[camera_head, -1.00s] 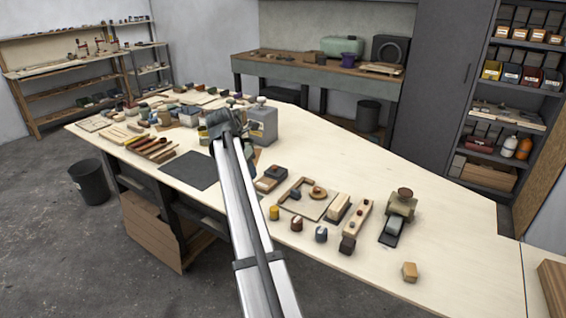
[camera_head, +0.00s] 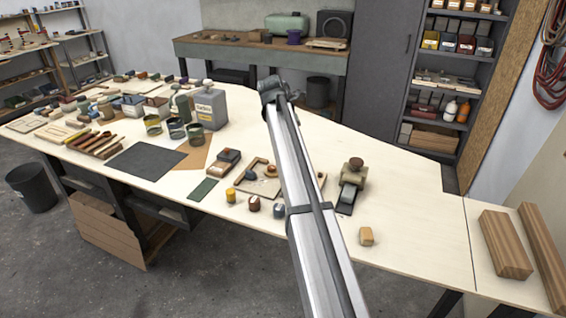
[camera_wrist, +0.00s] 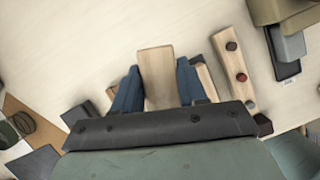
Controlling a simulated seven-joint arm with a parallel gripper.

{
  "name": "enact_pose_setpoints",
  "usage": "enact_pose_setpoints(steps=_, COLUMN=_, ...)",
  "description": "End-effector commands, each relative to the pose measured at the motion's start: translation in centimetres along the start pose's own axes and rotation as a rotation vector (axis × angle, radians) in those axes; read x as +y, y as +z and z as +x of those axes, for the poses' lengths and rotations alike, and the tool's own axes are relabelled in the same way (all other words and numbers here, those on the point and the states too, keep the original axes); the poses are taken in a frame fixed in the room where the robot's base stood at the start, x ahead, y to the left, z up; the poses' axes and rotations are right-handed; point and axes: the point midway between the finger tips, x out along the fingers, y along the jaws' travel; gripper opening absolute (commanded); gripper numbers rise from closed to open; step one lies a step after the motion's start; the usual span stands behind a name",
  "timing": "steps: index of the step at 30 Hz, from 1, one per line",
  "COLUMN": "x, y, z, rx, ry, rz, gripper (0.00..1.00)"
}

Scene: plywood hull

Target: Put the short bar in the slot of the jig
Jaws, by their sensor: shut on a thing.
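My gripper (camera_wrist: 157,92) shows in the wrist view, its two blue fingers shut on the short bar (camera_wrist: 157,72), a plain pale wooden piece. The bar points away from the palm, over the bench top. In the head view my arm hides the gripper and the bar. A flat board with wooden rails (camera_head: 258,180), which looks like the jig, lies just left of my arm; its right part is hidden. I cannot make out its slot. In the wrist view my fingers and palm cover most of that area.
A wooden strip with a dark and a red knob (camera_wrist: 232,68) lies right of the gripper. A grey can (camera_head: 208,107) stands farther back. The bench right of centre is mostly clear.

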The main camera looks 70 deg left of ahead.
Motion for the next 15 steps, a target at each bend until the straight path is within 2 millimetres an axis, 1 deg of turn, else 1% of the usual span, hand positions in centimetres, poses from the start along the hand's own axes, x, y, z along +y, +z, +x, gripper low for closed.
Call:
enact_pose_setpoints(steps=1, x=-1.0, y=1.5, z=0.6, rx=0.000, ry=-0.008, rz=0.017, gripper=0.12)
enact_pose_setpoints(steps=3, x=-2.2, y=3.0, z=1.2, rx=0.000, ry=-0.016, rz=0.036, gripper=0.12)
enact_pose_setpoints(steps=6, x=-3.4, y=4.6, z=1.9, rx=0.000, ry=-0.025, rz=0.058, gripper=0.12)
enact_pose_setpoints(steps=8, x=-3.7, y=5.4, z=2.1, rx=0.000, ry=-0.029, rz=0.067, gripper=0.12)
enact_pose_setpoints(steps=11, x=-3.2, y=5.6, z=2.3, rx=-0.002, ry=-0.030, rz=0.073, gripper=0.12)
enact_pose_setpoints(steps=15, x=-3.4, y=5.1, z=3.2, rx=-0.003, ry=-0.032, rz=0.089, gripper=0.12)
